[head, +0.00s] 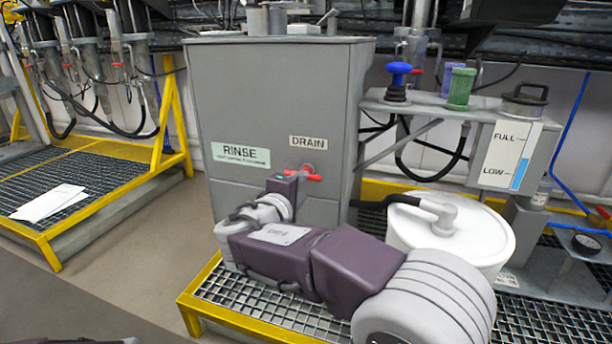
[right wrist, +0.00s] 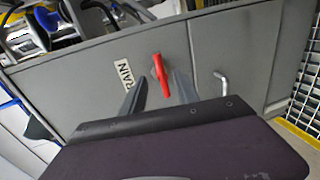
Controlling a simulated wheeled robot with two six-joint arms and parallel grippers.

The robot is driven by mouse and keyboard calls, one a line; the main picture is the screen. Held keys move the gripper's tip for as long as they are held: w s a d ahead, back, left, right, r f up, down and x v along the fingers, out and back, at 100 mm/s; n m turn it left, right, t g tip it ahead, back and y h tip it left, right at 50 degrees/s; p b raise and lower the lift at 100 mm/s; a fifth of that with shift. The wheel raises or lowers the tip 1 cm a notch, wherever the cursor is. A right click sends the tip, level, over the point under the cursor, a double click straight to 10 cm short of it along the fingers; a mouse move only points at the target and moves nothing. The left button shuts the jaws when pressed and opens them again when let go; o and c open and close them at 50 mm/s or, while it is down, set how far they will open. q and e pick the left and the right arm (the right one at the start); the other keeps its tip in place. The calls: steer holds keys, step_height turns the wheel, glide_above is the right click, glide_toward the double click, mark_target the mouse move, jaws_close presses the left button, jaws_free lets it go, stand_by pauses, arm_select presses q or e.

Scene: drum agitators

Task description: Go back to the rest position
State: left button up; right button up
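The grey rinse tank (head: 285,100) stands at the centre of the head view, with RINSE and DRAIN labels. Its red drain handle (head: 311,177) sticks out low on the front, lying about level. My right gripper (head: 298,177) is right in front of the handle, its fingers partly hidden by my wrist in the head view. In the right wrist view the gripper (right wrist: 159,92) has its two fingers apart, with the red handle (right wrist: 161,76) showing in the gap; I cannot tell whether they touch it. My left gripper is not in view.
A white lidded drum (head: 455,235) stands close behind my right forearm. A shelf (head: 430,104) at right holds a blue-topped plunger and a green cup beside a level gauge (head: 506,155). Yellow-edged grating (head: 215,290) lies below.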

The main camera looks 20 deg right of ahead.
steer(key=shift+s+a, duration=0.15)
steer(key=shift+s, duration=0.05)
steer(key=shift+r, duration=0.1)
